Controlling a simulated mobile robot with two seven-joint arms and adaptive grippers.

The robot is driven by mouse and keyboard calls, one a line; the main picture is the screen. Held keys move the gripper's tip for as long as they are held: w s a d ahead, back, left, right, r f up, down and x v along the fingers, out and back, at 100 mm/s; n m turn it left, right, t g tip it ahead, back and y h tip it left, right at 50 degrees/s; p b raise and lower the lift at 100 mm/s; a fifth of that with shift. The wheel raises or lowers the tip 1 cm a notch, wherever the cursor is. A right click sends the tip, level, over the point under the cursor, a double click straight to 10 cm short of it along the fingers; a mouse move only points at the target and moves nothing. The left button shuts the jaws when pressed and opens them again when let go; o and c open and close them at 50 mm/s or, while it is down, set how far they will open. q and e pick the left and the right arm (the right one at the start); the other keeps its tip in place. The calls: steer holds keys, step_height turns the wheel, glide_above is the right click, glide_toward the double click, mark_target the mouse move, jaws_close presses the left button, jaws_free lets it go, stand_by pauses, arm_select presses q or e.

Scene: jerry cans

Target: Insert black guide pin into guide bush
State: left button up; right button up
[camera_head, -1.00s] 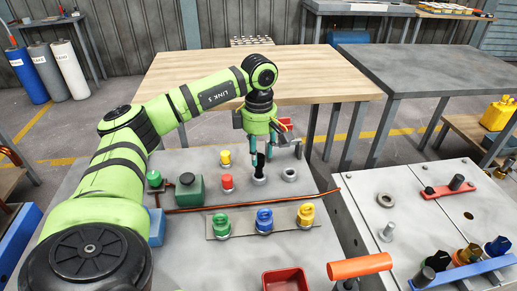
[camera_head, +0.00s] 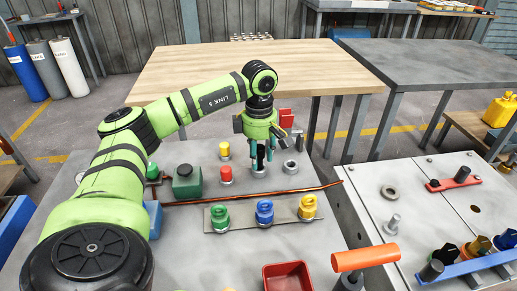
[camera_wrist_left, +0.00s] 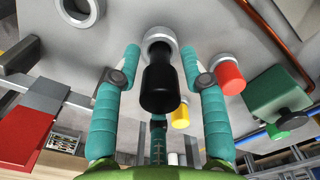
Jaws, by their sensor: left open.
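The black guide pin (camera_wrist_left: 160,85) stands upright between the fingers of my left gripper (camera_wrist_left: 163,70) in the wrist view. Its far end is at the pale ring of the guide bush (camera_wrist_left: 152,38) and appears to sit in it; the depth is hidden. In the head view my left gripper (camera_head: 262,157) is low over this bush (camera_head: 258,173), its fingers around the pin (camera_head: 260,157). The fingers are open, with gaps beside the pin. An empty bush ring (camera_head: 289,167) is just to the right. My right gripper is not in view.
A red knob (camera_head: 226,174), a yellow knob (camera_head: 224,150) and a green block (camera_head: 187,182) stand left of the bush. A copper rod (camera_head: 280,195) crosses in front. Green, blue and yellow caps (camera_head: 308,206) stand nearer. A red tray (camera_head: 286,278) is at the front.

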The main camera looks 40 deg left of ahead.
arm_select(q)
steer(key=c, duration=0.9)
steer(key=shift+o, duration=0.2)
steer(key=shift+r, duration=0.15)
steer(key=shift+r+p, duration=2.45)
steer(key=shift+r, duration=0.35)
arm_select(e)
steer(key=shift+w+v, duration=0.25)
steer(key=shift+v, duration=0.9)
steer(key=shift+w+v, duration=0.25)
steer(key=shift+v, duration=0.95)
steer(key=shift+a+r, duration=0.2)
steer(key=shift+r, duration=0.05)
